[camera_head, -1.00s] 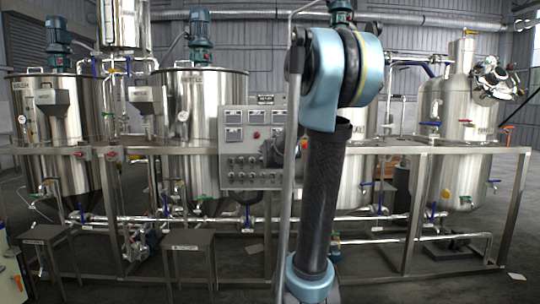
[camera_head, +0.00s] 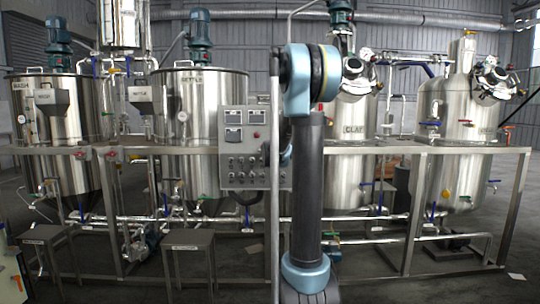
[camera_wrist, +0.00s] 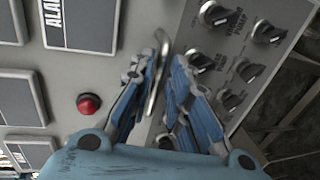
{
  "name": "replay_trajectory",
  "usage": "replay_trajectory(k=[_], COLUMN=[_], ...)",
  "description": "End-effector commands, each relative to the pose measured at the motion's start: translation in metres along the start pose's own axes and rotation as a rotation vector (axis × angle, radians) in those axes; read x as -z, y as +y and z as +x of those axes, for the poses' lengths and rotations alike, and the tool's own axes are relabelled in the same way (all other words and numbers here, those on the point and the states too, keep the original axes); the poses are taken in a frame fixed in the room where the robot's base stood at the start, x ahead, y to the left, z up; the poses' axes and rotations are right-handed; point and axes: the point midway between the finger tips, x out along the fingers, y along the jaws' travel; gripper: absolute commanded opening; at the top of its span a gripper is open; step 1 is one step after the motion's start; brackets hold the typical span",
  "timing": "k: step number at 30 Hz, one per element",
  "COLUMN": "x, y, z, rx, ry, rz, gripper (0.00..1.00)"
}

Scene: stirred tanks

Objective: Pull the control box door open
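The control box (camera_head: 230,150) is a grey panel with square displays above and rows of dark knobs below; its right part is hidden behind my arm in the head view. It also fills much of the wrist view (camera_wrist: 70,92), tilted, with a red button (camera_wrist: 88,104) and several knobs. A curved metal handle (camera_wrist: 158,76) stands out from the panel. My gripper (camera_wrist: 164,62) has its blue fingers apart, one on each side of the handle. The handle is nearer the left finger; I cannot tell whether they touch. The door looks closed.
A metal frame rail (camera_head: 420,150) runs across the front of the tanks. A settling tank (camera_head: 185,115) stands behind the box at left, another tank (camera_head: 350,150) at right. Two low stands (camera_head: 188,240) stand at front left. Open floor shows at front right.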

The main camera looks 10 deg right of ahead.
Motion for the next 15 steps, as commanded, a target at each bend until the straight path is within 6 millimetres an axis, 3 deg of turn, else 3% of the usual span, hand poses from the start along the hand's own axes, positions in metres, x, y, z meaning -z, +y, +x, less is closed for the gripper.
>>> replay_trajectory(k=[6,15], x=[0.000,0.000], y=[0.000,0.000], z=[0.014,0.017], rx=[0.000,0.000], ry=[0.000,0.000], rz=[0.000,0.000], gripper=[0.17,0.17])
